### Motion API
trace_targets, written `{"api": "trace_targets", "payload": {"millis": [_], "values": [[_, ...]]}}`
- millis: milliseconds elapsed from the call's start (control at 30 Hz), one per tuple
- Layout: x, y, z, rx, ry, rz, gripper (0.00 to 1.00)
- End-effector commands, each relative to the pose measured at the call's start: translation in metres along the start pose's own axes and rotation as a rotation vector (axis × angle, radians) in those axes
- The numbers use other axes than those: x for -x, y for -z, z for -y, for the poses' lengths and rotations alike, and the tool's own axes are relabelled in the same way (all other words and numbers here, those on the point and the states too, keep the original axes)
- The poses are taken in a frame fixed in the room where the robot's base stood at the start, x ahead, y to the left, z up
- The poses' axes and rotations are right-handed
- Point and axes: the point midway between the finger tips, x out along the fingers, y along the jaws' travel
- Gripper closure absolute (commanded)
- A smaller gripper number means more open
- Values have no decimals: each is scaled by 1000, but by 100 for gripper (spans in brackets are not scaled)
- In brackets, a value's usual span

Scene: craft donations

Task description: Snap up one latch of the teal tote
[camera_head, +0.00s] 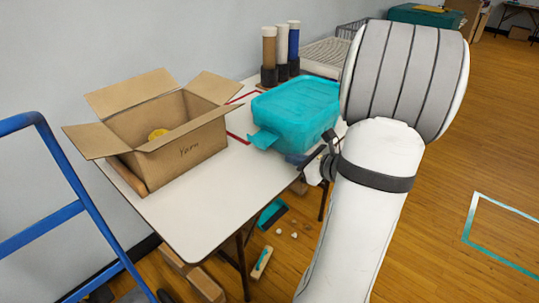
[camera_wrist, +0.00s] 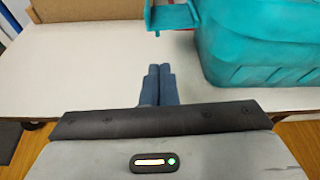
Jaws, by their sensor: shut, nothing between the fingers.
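The teal tote (camera_head: 297,108) sits on the white table, and its right part is hidden by my arm in the head view. A teal latch (camera_head: 263,139) sticks out from its left end. In the wrist view the tote (camera_wrist: 260,45) fills the upper right, and the latch (camera_wrist: 173,16) juts out to the left at the top. My gripper (camera_wrist: 160,68) is shut and empty, its two fingers together, below the latch in the picture and left of the tote's wall. A clear gap shows between the fingertips and the latch in that view.
Several tubes (camera_head: 269,47) stand behind the tote. A blue metal frame (camera_head: 75,185) is at the left. A dustpan (camera_head: 270,214) and a brush (camera_head: 262,262) lie on the floor.

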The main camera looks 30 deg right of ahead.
Motion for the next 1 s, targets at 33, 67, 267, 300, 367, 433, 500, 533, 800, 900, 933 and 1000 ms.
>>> {"api": "trace_targets", "payload": {"millis": [33, 67, 267, 300, 367, 433, 500, 533, 800, 900, 933, 1000], "values": [[-1, 0, 0, 1, -1, 0, 100], [-2, 0, 0, 1, -2, 0, 100], [-26, 1, -2, 3, -6, 0, 100], [-33, 1, -2, 3, -7, 0, 100], [-45, 1, -2, 3, -8, 0, 100], [-58, 1, -2, 3, -7, 0, 100], [-70, 1, -2, 3, -7, 0, 100], [-75, 1, -3, 4, -8, 0, 100], [-100, 0, -2, 4, -5, 0, 100], [-102, 0, -2, 4, -4, -1, 100], [-102, -1, -2, 4, -4, -1, 100], [-101, -1, -2, 4, -4, -1, 100]]}}
